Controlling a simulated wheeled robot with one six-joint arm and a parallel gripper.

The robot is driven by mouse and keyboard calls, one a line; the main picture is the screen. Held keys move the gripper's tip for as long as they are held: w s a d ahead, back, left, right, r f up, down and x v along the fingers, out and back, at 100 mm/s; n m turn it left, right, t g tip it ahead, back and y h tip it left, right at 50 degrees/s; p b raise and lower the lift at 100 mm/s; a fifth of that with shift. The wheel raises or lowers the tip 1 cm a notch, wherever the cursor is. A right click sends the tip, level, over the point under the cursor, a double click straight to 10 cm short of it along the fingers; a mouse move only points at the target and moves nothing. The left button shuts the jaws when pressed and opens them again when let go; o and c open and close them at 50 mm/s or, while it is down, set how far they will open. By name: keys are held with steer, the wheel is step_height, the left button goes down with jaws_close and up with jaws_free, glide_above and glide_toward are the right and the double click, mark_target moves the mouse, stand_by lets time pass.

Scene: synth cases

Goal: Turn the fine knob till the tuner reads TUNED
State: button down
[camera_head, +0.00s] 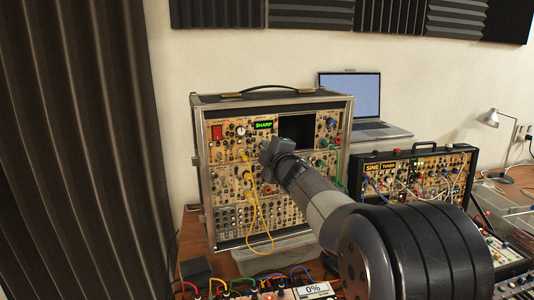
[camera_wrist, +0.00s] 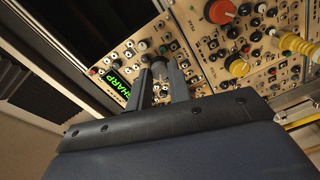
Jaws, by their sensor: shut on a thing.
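The tuner display (camera_head: 263,125) on the tall modular case (camera_head: 348,150) reads SHARP in green letters. The same reading shows in the wrist view (camera_wrist: 118,87). My gripper (camera_head: 268,149) is at the panel just below that display. In the wrist view my gripper (camera_wrist: 161,78) has its two fingers on either side of a small dark knob (camera_wrist: 159,68), shut on it, close to the SHARP display. The knob's lettering is too small to read, and the head view hides the knob behind my gripper.
Yellow cables (camera_head: 256,215) hang from the panel left of my arm. A smaller case (camera_head: 418,178) at right shows SINE and TUNED labels. A laptop (camera_head: 352,95) stands behind. A 0% display (camera_head: 314,290) and patch cables are at the front. A lamp (camera_head: 488,118) stands far right.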

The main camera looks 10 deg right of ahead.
steer(key=shift+f, duration=0.1)
stand_by(0.4)
steer(key=c, duration=1.3)
jaws_free()
steer(key=s+d, duration=0.1)
steer(key=s, duration=0.9)
steer(key=shift+s+d+r, duration=0.2)
steer(key=shift+s+d, duration=0.15)
steer(key=shift+s, duration=0.05)
steer(key=shift+w, duration=0.15)
steer(key=w, duration=0.3)
steer(key=w+a, duration=0.1)
steer(key=w, duration=0.6)
steer(key=shift+w+a+f, duration=0.15)
steer(key=shift+w+a, duration=0.1)
steer(key=shift+a, duration=0.1)
